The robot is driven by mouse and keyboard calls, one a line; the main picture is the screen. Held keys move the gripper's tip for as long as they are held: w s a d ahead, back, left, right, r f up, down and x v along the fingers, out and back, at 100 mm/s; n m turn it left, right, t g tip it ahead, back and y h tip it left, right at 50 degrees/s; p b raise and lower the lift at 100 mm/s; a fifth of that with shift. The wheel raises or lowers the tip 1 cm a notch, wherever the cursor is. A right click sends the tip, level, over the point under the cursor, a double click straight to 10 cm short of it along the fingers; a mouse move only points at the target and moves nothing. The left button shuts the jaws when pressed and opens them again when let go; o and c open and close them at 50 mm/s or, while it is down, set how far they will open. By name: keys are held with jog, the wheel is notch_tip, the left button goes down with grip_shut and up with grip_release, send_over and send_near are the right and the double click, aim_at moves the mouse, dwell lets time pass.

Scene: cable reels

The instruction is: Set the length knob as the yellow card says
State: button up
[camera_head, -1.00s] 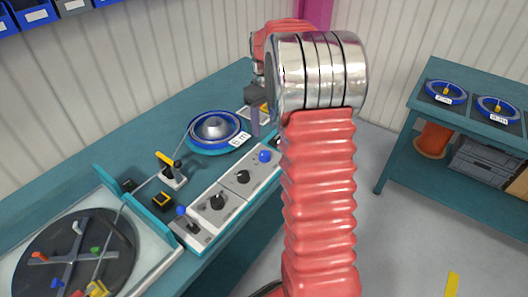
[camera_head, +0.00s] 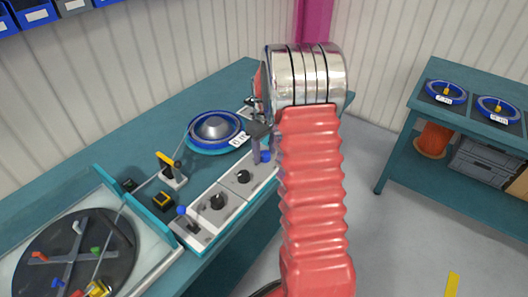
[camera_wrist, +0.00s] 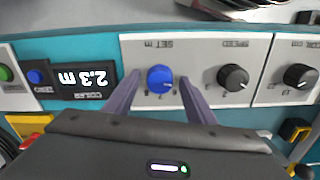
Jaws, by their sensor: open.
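The blue length knob, marked SET m, (camera_wrist: 160,76) sits on a light grey panel, upside down in the wrist view. It also shows in the head view (camera_head: 265,157). My gripper (camera_wrist: 159,82) is open, one finger on each side of the knob, with a visible gap on both sides. In the head view my gripper (camera_head: 257,150) points down at the panel's far end. A dark display (camera_wrist: 87,79) reads 2.3 m, upside down. I cannot make out a readable yellow card; a small yellow piece (camera_wrist: 30,122) shows at lower left in the wrist view.
Black knobs sit beside the blue one: the SPEED knob (camera_wrist: 232,77) and another (camera_wrist: 300,76). A blue button (camera_wrist: 35,76) and a green button (camera_wrist: 5,73) lie on the other side. A blue-rimmed reel (camera_head: 215,128) and a turntable (camera_head: 45,250) stand on the bench.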

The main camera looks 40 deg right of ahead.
jog(key=c, duration=1)
jog(key=shift+a, duration=0.2)
jog(key=shift+c, duration=0.2)
jog(key=shift+d, duration=0.1)
jog(key=shift+m, duration=1.2)
jog(key=m, duration=0.5)
jog(key=shift+d, duration=0.1)
jog(key=shift+m, duration=0.3)
